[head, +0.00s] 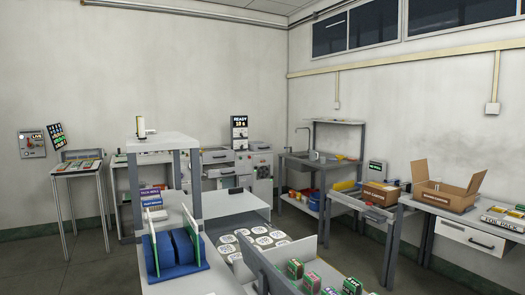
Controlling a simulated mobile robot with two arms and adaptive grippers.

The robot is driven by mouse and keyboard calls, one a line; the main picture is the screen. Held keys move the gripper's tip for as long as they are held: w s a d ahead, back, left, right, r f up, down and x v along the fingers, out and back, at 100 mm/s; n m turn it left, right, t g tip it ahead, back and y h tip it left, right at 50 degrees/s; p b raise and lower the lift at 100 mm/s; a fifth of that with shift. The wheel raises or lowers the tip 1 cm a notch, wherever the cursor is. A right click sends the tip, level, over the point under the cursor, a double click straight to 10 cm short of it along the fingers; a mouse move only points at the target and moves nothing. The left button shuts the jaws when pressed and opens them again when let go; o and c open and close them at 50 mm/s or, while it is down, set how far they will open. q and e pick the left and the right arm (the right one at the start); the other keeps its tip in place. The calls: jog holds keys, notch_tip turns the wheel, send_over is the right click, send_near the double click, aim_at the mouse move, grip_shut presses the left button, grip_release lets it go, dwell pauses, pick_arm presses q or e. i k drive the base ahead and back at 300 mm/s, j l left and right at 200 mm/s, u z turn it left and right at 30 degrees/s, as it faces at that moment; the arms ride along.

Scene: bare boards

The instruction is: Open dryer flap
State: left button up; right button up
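Neither of my grippers is in view, and no arm of mine shows. A light grey machine (224,165) stands against the back wall near the room's corner, with a control panel and dark handle-like parts on its front. A black display (239,121) above it reads "READY". No flap is clearly labelled as the dryer's. The machine is far off and small, so I cannot tell whether any flap on it is open or shut.
A sink table (301,157) is at the back, and a desk with an open cardboard box (444,192) on the right. Free floor (345,250) lies right of centre.

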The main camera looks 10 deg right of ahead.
aim_at(258, 146)
jog(key=i+l+z, duration=0.2)
jog(key=l, duration=0.25)
jog(key=l+z, duration=0.25)
jog(key=l, duration=0.15)
jog(key=i+l+z, duration=0.2)
jog(key=l, duration=0.2)
jog(key=i+l+z, duration=0.85)
jog(key=z, duration=0.15)
jog(key=i+l+z, duration=0.3)
jog(key=i+z, duration=0.2)
jog(key=i+u, duration=0.7)
jog(key=i, duration=0.15)
jog(key=i+l+u, duration=0.35)
jog(key=i+j+u, duration=0.4)
jog(key=i+u, duration=0.4)
jog(key=i+j+u, duration=0.1)
jog(key=i+u, duration=0.2)
jog(key=u, duration=0.15)
jog(key=i+l+u, duration=0.1)
jog(key=i+u, duration=0.3)
jog(key=i, duration=1.25)
jog(key=i+j, duration=0.1)
jog(key=i, duration=1.15)
jog(key=i+j, duration=0.1)
jog(key=i, duration=1.2)
jog(key=l+z, duration=0.05)
jog(key=l, duration=0.05)
